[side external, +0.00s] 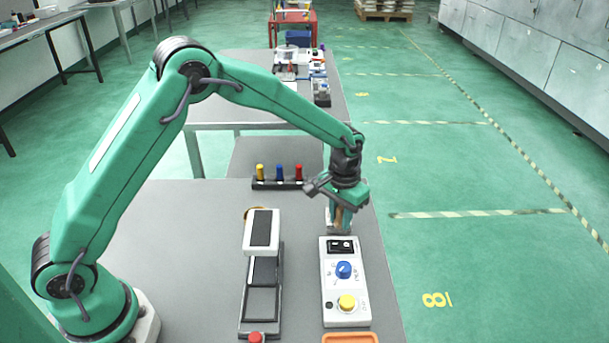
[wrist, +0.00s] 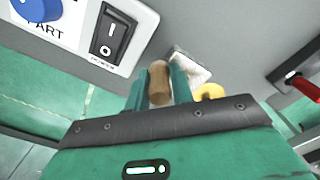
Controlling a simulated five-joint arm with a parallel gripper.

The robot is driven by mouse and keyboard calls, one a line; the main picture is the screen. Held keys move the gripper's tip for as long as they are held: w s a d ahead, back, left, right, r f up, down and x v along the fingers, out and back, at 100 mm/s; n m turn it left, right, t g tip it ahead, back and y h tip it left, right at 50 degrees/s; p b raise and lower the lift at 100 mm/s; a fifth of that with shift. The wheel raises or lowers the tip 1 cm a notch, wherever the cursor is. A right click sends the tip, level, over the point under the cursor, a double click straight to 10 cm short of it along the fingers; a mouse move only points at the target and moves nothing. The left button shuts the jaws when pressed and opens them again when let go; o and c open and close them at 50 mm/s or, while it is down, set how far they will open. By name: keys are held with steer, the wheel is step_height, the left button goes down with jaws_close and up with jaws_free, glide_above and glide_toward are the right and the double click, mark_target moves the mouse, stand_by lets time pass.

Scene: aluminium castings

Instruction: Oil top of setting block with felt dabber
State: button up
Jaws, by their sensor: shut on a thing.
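My gripper (wrist: 158,88) is shut on a brown wooden handle, which I take to be the felt dabber (wrist: 158,80); its felt end is not clear to me. In the side view my gripper (side external: 342,205) points down just behind the control box. A small pale grey block (wrist: 192,68), likely the setting block, sits close beside the fingertips in the wrist view. It shows partly under my gripper in the side view (side external: 338,229). I cannot tell whether the dabber touches it.
The white control box (side external: 331,300) with blue and yellow knobs stands close in front. A black device with a white-edged raised part (side external: 262,230) is to the left. A rack (side external: 268,184) holds yellow, blue and red handles behind. A yellow round thing (wrist: 210,92) shows beside one finger.

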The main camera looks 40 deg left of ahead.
mark_target(340, 207)
steer(key=shift+s+a, duration=0.1)
steer(key=shift+a, duration=0.25)
steer(key=shift+w+a, duration=2.3)
steer(key=shift+w, duration=0.05)
steer(key=shift+s+d, duration=2.4)
steer(key=shift+d, duration=0.05)
steer(key=shift+r, duration=4.05)
steer(key=shift+d, duration=0.1)
steer(key=shift+w+d, duration=0.6)
steer(key=shift+w, duration=0.05)
steer(key=shift+f, duration=0.15)
